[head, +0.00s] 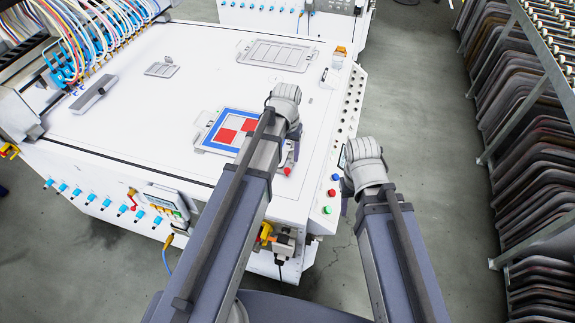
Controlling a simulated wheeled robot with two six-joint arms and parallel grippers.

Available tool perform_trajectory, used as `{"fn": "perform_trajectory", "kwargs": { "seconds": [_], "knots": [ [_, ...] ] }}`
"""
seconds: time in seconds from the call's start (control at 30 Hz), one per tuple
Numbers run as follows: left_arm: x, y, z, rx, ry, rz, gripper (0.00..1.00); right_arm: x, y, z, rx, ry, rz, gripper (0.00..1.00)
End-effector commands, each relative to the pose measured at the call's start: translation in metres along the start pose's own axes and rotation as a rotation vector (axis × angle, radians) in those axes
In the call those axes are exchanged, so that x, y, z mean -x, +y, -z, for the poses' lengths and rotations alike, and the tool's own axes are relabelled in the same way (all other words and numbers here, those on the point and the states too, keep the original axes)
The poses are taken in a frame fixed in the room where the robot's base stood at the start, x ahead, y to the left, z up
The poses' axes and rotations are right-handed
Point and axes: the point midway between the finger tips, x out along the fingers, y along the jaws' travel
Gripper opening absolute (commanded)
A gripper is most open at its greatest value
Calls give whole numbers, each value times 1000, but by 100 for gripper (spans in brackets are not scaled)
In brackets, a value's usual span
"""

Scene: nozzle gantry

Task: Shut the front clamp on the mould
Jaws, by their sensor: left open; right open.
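The mould (209,123), a flat grey frame with a blue border and red and white squares inside, lies on the white machine top. My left arm crosses its right side and hides part of it. I cannot make out the front clamp clearly or tell its position. My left gripper (290,157) is just right of the mould, low over the machine top, largely hidden behind its own wrist; it is open and no held object shows. My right gripper (344,167) is beside the machine's right edge, mostly hidden by its wrist; it is open, with no held object visible.
A larger grey frame (276,42) and a small grey plate (162,69) lie farther back on the white machine top (110,125). Coloured hoses (85,40) crowd the left. Buttons (326,210) line the right edge. A rack (530,150) stands right, across open floor.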

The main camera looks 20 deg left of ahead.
Motion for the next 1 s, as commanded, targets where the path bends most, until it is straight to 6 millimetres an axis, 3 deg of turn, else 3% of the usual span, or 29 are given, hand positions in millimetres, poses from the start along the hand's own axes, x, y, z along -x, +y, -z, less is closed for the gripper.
{"fn": "perform_trajectory", "kwargs": {
  "seconds": [0.6,1.0],
  "knots": [
    [-70,0,0,-1,0,0,60,-70,-7,4,-1,0,0,50],
    [-72,0,0,-1,0,0,57,-72,-7,4,-1,0,0,50]
  ]
}}
